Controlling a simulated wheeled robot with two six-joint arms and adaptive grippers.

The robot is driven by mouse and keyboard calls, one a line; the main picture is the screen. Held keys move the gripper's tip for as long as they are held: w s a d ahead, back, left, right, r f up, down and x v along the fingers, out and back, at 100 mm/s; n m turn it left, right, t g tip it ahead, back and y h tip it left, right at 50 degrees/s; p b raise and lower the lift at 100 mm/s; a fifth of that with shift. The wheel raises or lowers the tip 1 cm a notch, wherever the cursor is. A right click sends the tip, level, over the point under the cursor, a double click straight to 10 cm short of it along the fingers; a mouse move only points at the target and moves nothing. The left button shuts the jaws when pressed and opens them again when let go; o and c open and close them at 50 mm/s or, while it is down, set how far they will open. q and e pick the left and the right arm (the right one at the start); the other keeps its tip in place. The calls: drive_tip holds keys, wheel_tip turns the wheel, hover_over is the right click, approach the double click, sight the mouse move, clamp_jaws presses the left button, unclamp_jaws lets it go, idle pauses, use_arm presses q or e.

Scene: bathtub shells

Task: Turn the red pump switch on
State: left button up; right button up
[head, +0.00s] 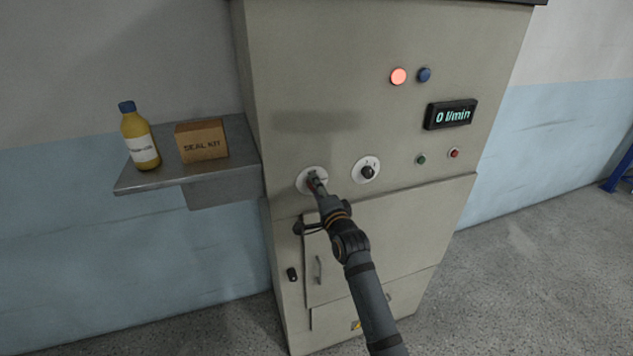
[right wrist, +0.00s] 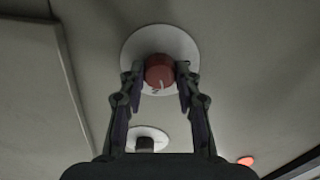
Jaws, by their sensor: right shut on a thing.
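The red pump switch (right wrist: 159,71) is a round red knob with a pale pointer mark, set on a white disc (right wrist: 133,47) on the front of the grey cabinet. In the head view its white disc (head: 304,187) shows at the left of the panel, and the knob is mostly hidden by my right gripper (head: 315,181). In the right wrist view my right gripper (right wrist: 158,76) has one finger on each side of the red knob and is shut on it. My left gripper is in neither view.
A black knob (head: 367,172) on a white disc sits just right of the red one. The display (head: 450,114) reads 0 l/min, and a red lamp (head: 398,76) glows above. A side shelf (head: 185,173) holds a yellow bottle (head: 139,137) and a SEAL KIT box (head: 202,141).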

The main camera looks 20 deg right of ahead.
drive_tip(key=shift+m+p, duration=1.5)
drive_tip(key=shift+m, duration=0.7)
drive_tip(key=shift+f, duration=0.1)
drive_tip(key=o, duration=1.2)
drive_tip(key=shift+c, duration=0.2)
drive_tip(key=s, duration=1.2)
drive_tip(key=shift+d, duration=0.2)
